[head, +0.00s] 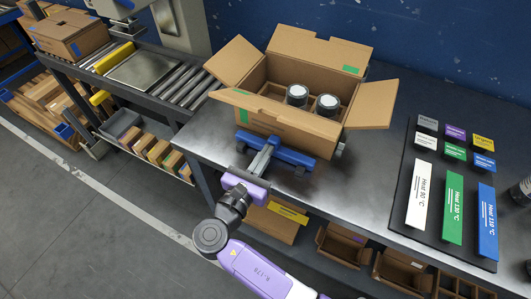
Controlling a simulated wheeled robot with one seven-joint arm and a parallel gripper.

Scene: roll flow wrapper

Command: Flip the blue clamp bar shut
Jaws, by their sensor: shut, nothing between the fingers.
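The blue clamp bar (292,156) lies low on the dark bench, along the front of an open cardboard box (270,122). It runs from left to lower right, and a dark piece sits near its right end. My gripper (269,146), with its purple palm at the bench's front edge, reaches over the left part of the bar. Its grey fingers are shut and empty, with their tips at or just above the bar near the box's front wall. Whether they touch the bar I cannot tell. The fingers hide part of the bar.
The box has its flaps spread and holds two dark jars (297,94) with pale lids. A dark board (421,221) with coloured labels lies on the right. A roller conveyor (178,80) stands at the left. Bare bench (375,155) lies between box and board.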

